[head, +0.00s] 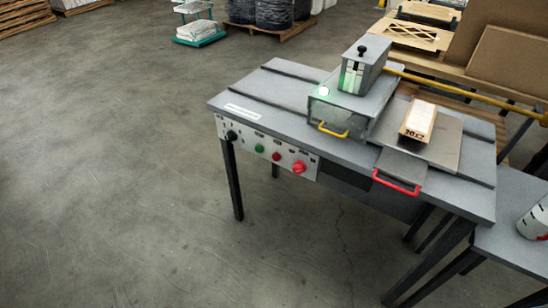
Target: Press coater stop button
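The coater (262,107) is a grey table-like machine on dark legs, right of the middle in the head view. Its front carries a pale control panel (244,146) with a black knob (231,135), a green button (259,148), a small red button (277,156) and a larger raised red knob (298,168). The panel labels are too small to read. A grey housing (352,100) with a lit green lamp (324,91) and a yellow handle stands on top. Neither of my grippers is in view. Nothing covers the buttons.
A wooden-coloured box (418,120) lies on a grey plate beside the housing. A red handle (396,183) sticks out at the front edge. A side table (515,238) stands at right with a white object (536,219). The floor left of the coater is clear.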

